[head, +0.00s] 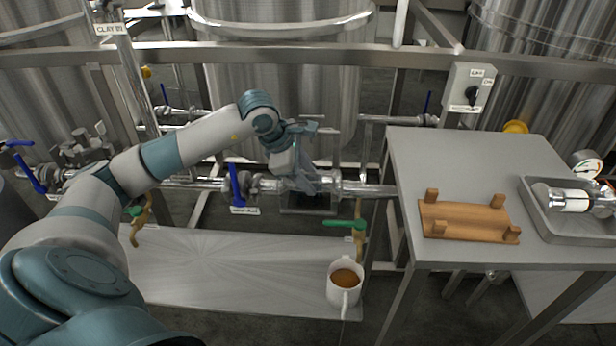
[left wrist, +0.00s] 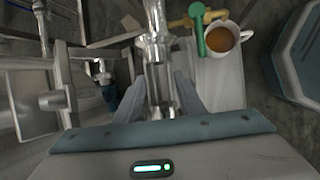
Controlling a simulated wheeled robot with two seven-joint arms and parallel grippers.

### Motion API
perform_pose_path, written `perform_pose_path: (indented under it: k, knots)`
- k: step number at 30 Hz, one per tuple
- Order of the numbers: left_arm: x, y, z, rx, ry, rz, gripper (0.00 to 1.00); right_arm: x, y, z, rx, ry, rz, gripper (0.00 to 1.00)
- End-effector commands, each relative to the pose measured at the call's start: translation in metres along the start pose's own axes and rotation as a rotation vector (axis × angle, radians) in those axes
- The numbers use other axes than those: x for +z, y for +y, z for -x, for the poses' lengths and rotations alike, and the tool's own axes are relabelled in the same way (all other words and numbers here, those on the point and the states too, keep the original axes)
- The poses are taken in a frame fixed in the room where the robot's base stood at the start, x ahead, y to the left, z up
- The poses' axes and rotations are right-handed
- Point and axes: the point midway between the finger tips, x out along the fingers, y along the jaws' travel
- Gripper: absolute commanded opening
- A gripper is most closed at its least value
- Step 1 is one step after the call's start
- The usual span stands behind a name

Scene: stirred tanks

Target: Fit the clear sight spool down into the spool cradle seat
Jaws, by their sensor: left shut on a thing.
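The clear sight spool (left wrist: 160,82) is a glass-like tube with metal ends. In the head view it lies level in line with the steel pipe, partly hidden by my left gripper (head: 306,184). In the left wrist view the fingers of my left gripper (left wrist: 160,100) lie on both sides of the tube, shut on it. I cannot tell whether its ends touch the pipe. The spool cradle (head: 466,218) appears to be the wooden stand with upright posts on the grey table at the right; it is empty. My right gripper is not in view.
The grey table (head: 440,160) also bears a metal tray (head: 545,222) holding a white-banded fitting (head: 572,199). A pressure gauge (head: 587,164) is beside it. A white mug (head: 343,290) stands on the lower bench. A green-handled valve (head: 345,224) and steel frame rails surround the pipe.

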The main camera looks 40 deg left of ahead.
Motion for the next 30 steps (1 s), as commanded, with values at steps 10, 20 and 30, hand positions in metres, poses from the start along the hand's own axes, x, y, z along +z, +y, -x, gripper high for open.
perform_pose_path:
  k: [10, 20, 30]
  knots:
    - [-0.003, -0.001, -0.006, 0.002, -0.001, 0.000, 0.00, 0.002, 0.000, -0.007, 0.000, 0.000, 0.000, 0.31]
    - [-0.005, -0.003, -0.012, 0.002, -0.001, 0.000, 0.00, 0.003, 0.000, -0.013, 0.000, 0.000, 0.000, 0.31]
    - [-0.008, -0.005, -0.018, 0.002, -0.001, 0.000, 0.00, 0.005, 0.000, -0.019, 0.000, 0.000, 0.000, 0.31]
